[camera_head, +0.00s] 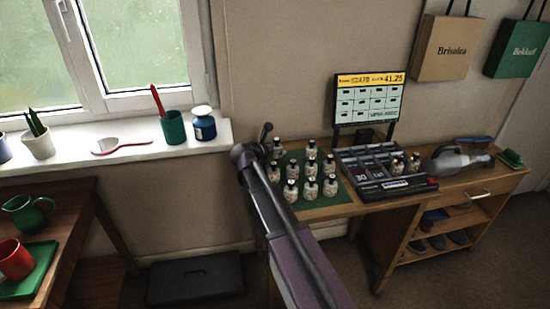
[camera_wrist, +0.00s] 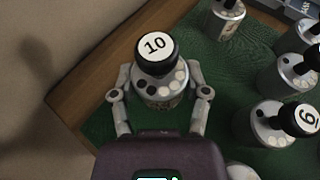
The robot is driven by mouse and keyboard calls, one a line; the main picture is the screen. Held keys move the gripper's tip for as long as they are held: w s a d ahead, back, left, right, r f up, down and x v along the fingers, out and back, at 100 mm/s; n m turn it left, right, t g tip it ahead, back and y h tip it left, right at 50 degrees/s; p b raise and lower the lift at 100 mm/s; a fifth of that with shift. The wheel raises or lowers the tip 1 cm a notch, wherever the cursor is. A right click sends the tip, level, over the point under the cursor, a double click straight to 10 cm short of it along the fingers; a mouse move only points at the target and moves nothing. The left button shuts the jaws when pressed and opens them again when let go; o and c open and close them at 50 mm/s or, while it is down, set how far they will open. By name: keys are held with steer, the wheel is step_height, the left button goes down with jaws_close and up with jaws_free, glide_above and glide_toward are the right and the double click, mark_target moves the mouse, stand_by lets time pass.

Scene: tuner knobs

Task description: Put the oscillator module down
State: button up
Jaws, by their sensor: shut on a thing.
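The oscillator module (camera_wrist: 158,58) has a silver body with pale and dark dots and a black knob whose white top reads 10. It is upright in the wrist view. My gripper (camera_wrist: 160,88) is shut on its body, one finger on each side. The module is over or on the green mat (camera_wrist: 105,125), near the wooden table edge; whether its base touches is hidden. Other similar modules stand to its right, one marked 9 or 6 (camera_wrist: 280,122). In the head view, several modules (camera_head: 310,187) stand on the mat, and my arm hides part of the left side.
A black console (camera_head: 375,170) with compartments and a screen (camera_head: 368,98) stand right of the mat. A grey handheld device (camera_head: 460,158) lies farther right. In the wrist view, the wall (camera_wrist: 50,50) is close on the left.

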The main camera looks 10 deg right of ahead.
steer(key=shift+f+b, duration=0.9)
steer(key=shift+f, duration=0.35)
steer(key=shift+f, duration=0.15)
steer(key=o, duration=0.9)
steer(key=shift+r, duration=0.2)
steer(key=shift+s+a+r+p, duration=0.3)
steer(key=shift+s+a, duration=0.05)
steer(key=p+v, duration=0.4)
steer(key=v, duration=0.7)
steer(key=shift+w, duration=0.1)
steer(key=shift+f, duration=0.1)
